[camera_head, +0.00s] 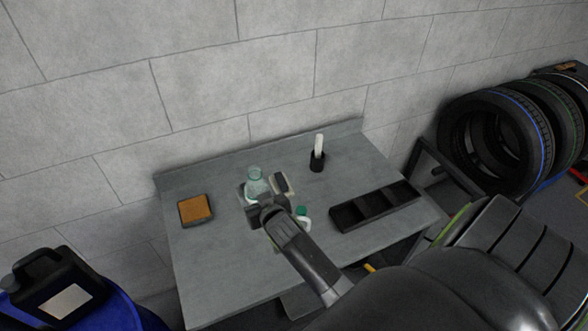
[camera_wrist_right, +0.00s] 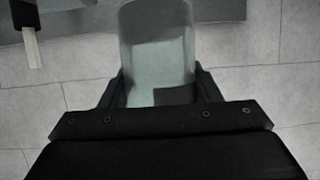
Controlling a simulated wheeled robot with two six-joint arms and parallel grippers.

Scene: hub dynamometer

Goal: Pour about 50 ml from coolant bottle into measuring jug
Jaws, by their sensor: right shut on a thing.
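A clear, pale green vessel with a narrower top, which I take for the coolant bottle (camera_head: 256,179), is upright near the middle of the grey table. My right gripper (camera_head: 267,206) is shut on it, reaching in from the front right. In the right wrist view, the right gripper (camera_wrist_right: 153,95) has its fingers on both sides of the clear, round body (camera_wrist_right: 157,40). I cannot pick out the measuring jug for certain; the gripper and arm hide part of the table. My left gripper is not in view.
The grey table (camera_head: 220,265) also holds an orange-topped pad (camera_head: 195,209), a small white item with a green top (camera_head: 302,214), a dark cup with a white stick (camera_head: 318,158), and a black compartment tray (camera_head: 374,208). Tyres (camera_head: 487,140) stand right. The table's front left is clear.

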